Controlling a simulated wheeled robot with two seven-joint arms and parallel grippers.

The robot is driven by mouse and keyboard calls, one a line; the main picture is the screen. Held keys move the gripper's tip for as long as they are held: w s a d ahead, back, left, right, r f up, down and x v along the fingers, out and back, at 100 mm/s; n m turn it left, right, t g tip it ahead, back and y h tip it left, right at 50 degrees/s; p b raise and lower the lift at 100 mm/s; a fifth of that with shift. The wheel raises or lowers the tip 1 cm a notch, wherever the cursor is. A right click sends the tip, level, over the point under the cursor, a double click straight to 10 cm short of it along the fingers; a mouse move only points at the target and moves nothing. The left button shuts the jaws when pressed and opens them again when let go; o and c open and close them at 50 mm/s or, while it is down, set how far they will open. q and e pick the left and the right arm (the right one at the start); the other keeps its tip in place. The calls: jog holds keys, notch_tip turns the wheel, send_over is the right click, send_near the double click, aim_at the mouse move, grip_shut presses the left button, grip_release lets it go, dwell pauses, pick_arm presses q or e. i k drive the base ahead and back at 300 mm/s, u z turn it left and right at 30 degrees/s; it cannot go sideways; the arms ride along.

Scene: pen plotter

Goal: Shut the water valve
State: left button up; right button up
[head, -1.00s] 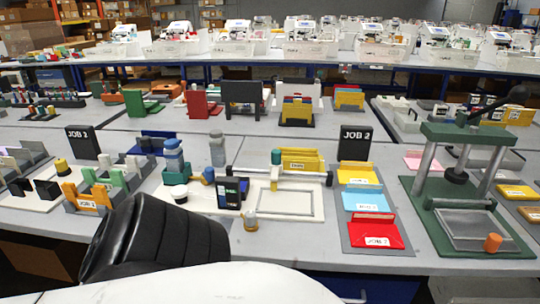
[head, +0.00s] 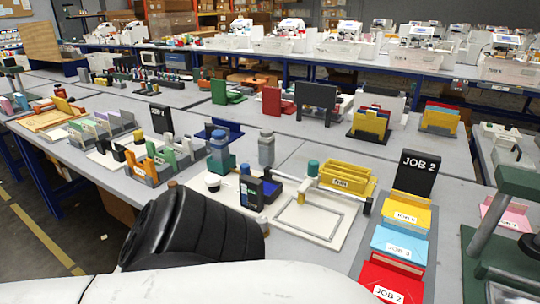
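I cannot make out a water valve for certain. A black ribbed part and a white link of my own arm cover the bottom of the view and hide the table's front edge there. Neither gripper is in view.
A yellow tray (head: 345,180) lies behind the plotter. Open floor (head: 40,245) shows at the lower left. More crowded benches fill the background.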

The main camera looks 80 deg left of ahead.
aim_at(245, 167)
jog(key=u, duration=2.4)
